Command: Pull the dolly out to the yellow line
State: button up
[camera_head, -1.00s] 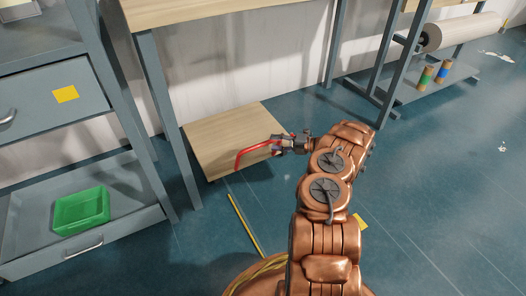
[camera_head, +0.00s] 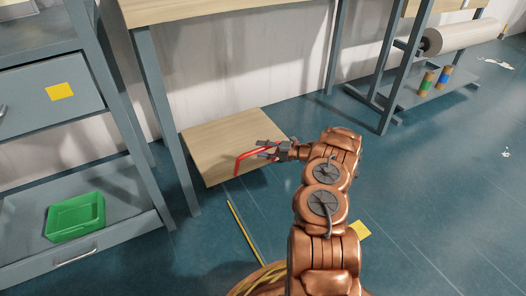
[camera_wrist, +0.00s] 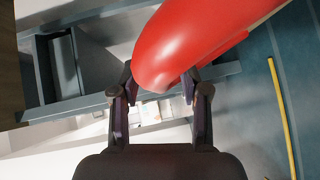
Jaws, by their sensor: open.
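The dolly (camera_head: 205,139) is a low flat board with a pale wood top, under the workbench. Its red bar handle (camera_head: 239,164) runs along the near side of the board. My gripper (camera_head: 261,149) is open at the handle's right part. In the wrist view the red handle (camera_wrist: 185,45) looms large, its rounded end in front of and partly between the open fingers (camera_wrist: 163,88). Whether a finger touches it I cannot tell. The yellow line (camera_head: 243,232) lies on the floor in front of the dolly, and it also shows in the wrist view (camera_wrist: 283,120).
The workbench legs (camera_head: 168,115) stand close at the dolly's left. A grey drawer cabinet (camera_head: 110,95) with a green tray (camera_head: 75,216) is at the left. A rack with a paper roll (camera_head: 460,36) stands at the back right. The floor at the right is open.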

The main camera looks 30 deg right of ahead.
grip_shut()
dwell(0.3)
dwell(0.4)
